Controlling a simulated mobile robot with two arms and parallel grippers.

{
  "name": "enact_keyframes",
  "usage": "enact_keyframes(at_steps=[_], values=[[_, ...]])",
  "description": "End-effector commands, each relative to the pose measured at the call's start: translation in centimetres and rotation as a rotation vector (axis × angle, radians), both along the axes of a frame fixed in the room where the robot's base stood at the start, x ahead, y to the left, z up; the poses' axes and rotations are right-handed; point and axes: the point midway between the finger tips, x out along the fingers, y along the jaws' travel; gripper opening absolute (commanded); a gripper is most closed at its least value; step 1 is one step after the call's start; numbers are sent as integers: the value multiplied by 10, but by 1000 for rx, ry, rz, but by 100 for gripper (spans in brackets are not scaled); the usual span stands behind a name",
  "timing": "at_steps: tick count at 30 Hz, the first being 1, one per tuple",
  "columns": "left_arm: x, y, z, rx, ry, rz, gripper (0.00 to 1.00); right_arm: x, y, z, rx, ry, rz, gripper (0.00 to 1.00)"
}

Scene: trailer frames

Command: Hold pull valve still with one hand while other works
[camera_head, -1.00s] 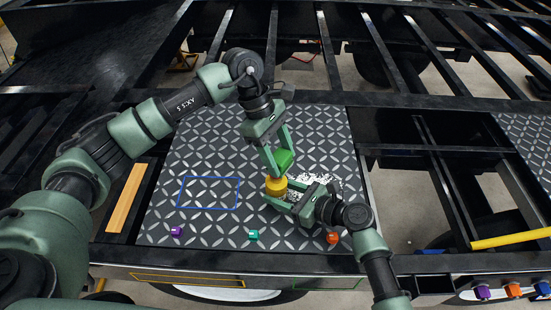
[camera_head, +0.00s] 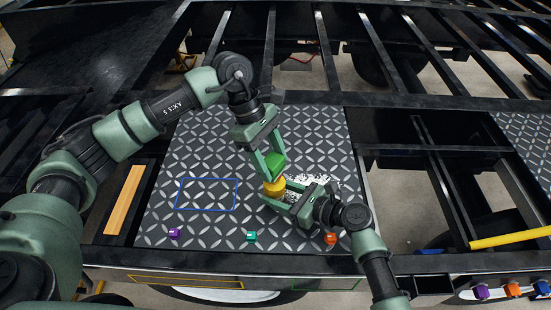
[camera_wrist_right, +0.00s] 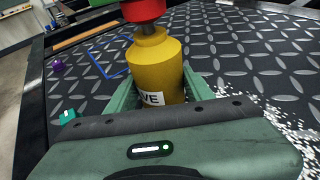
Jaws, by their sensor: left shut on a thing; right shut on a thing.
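The yellow pull valve (camera_head: 275,187) stands on the diamond-plate deck, and its lettered body also shows in the right wrist view (camera_wrist_right: 158,65). A dark stem and a red part (camera_wrist_right: 143,9) rise from its top; the red part is cut off by the frame edge. My right gripper (camera_head: 279,201) is shut around the yellow body, its fingers on either side.
Small purple (camera_head: 175,232), teal (camera_head: 251,236) and orange (camera_head: 330,238) pieces lie along the deck's front. White bits (camera_head: 318,185) are scattered beside my right gripper. A blue outline (camera_head: 207,195) marks clear deck at left. Open frame gaps lie right of the deck.

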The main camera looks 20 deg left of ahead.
Motion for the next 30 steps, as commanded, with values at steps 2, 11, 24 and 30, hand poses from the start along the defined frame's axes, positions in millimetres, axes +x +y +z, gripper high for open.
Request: enact_keyframes(at_steps=[2,11,24,30], values=[[0,-2,-1,2,2,-2,16,1,-1,0,0,0,-3,29],[0,0,-2,4,3,3,16,1,-1,0,0,-1,-3,29],[0,3,44,1,-1,1,16,1,-1,-1,-1,0,-3,29],[-1,2,62,1,-1,-1,16,1,-1,-1,-1,0,-3,29]])
